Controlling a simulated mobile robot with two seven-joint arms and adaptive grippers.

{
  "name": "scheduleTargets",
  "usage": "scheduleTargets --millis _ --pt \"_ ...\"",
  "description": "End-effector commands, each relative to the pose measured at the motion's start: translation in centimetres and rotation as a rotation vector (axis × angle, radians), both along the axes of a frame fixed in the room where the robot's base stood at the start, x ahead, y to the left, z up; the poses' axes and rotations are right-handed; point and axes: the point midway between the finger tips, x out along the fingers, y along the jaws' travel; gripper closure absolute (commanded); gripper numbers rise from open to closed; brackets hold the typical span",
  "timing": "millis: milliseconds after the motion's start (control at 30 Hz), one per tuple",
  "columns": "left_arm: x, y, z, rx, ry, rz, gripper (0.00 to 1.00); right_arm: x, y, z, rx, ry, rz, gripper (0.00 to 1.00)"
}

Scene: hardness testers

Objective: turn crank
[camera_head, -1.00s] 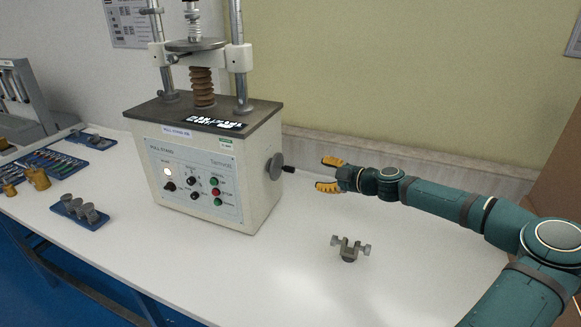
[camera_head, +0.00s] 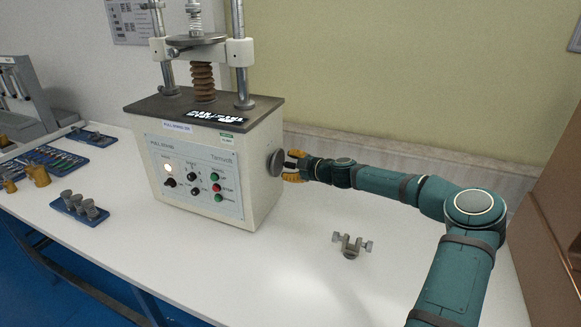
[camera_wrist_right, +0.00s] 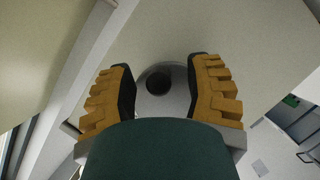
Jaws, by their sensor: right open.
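The crank is a round grey disc (camera_head: 274,163) on the right side of the white test machine (camera_head: 215,170), with a short dark-ended handle sticking out to the right. My right gripper (camera_head: 289,166) is at the crank, its yellow-padded fingers open on either side of the handle. In the right wrist view the dark round handle end (camera_wrist_right: 158,84) lies between the two spread fingers, with the grey disc behind it. The fingers do not appear closed on the handle. My left gripper is not in view.
A small grey metal clamp (camera_head: 351,246) lies on the white table (camera_head: 270,285) in front of my right arm. Blue trays with metal parts (camera_head: 79,210) and brass weights (camera_head: 38,175) stand at the left. A wall rises close behind the machine.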

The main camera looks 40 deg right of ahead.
Motion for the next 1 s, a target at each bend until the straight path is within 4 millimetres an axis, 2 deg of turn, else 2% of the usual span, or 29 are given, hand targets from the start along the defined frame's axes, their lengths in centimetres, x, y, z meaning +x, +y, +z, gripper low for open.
scheduleTargets --millis 333,467,500,1000 --pt "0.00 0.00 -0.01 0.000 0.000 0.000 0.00 0.24 0.03 -0.07 0.001 0.000 0.000 0.50" --pt "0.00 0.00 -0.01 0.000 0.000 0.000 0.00 0.23 0.04 -0.06 0.001 0.000 0.000 0.95" --pt "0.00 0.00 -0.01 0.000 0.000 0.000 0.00 0.23 0.04 -0.06 0.001 0.000 0.000 1.00" --pt "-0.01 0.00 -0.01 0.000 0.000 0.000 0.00 0.21 0.07 -0.10 0.031 0.016 -0.001 1.00"
